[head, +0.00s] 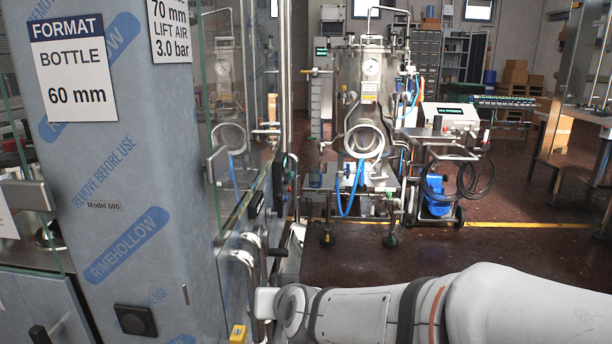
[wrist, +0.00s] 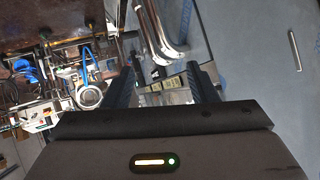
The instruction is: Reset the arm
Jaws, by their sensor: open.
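My arm (head: 390,312) reaches in from the lower right of the head view, its far end close to the machine's glass doors. My gripper shows in the wrist view (wrist: 165,88), with its two dark fingers apart and nothing seen between them. Past the fingers are a shiny metal handle bar (wrist: 158,32) and a row of small labelled keys or tags.
A film-wrapped machine column (head: 130,180) with format signs stands at left, beside glass doors with metal handles (head: 277,262). A steel tank on wheels (head: 362,100) and a cart (head: 440,150) stand behind. Red floor (head: 340,265) is open between the arm and the tank.

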